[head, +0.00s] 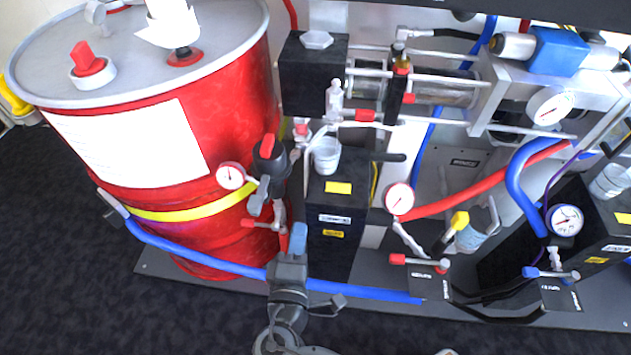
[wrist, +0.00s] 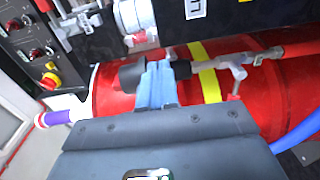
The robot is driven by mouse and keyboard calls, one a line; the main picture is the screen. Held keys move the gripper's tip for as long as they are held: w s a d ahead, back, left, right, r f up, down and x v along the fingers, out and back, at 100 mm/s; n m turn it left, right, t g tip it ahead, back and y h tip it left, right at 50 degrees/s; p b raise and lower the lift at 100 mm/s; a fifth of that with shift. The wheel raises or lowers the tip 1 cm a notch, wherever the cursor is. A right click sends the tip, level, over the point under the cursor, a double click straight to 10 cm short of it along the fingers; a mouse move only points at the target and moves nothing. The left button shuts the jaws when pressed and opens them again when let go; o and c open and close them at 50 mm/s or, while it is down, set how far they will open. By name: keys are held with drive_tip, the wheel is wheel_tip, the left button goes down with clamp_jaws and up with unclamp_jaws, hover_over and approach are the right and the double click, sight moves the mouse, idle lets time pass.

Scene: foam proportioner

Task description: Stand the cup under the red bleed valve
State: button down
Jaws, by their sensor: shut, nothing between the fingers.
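A white cup (head: 326,157) stands upright on the left black box (head: 338,205). My gripper (head: 298,238) is in front of that box, lower and to the left of the cup. Its blue fingers (wrist: 156,84) are closed together and empty in the wrist view. The cup appears there as a white round shape (wrist: 133,16), apart from the fingers. Several valves have red handles. One red-handled valve (head: 398,260) sits low at the front, right of the box, under the red hose. I cannot tell for sure which is the bleed valve.
A red drum (head: 228,110) with a yellow band stands at left. A gauge and valve assembly (head: 268,165) juts out beside the box. A blue hose (head: 200,257) runs along the front. A second cup (head: 610,180) stands on the right black box. The dark floor in front is clear.

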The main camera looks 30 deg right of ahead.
sight(323, 171)
drive_tip(key=shift+h, duration=0.3)
drive_tip(key=x, duration=0.4)
drive_tip(key=r+p+x, duration=0.1)
drive_tip(key=x, duration=0.7)
drive_tip(key=shift+s+d+r+p, duration=0.15)
drive_tip(key=shift+d+r+p, duration=0.1)
drive_tip(key=shift+p, duration=0.15)
drive_tip(key=shift+d, duration=0.7)
drive_tip(key=shift+f, duration=0.1)
drive_tip(key=shift+d+f+b, duration=0.15)
drive_tip(key=shift+d+b, duration=0.3)
drive_tip(key=shift+d, duration=0.15)
drive_tip(key=shift+w+d, duration=0.3)
drive_tip(key=shift+d+r, duration=0.1)
drive_tip(key=shift+r, duration=0.1)
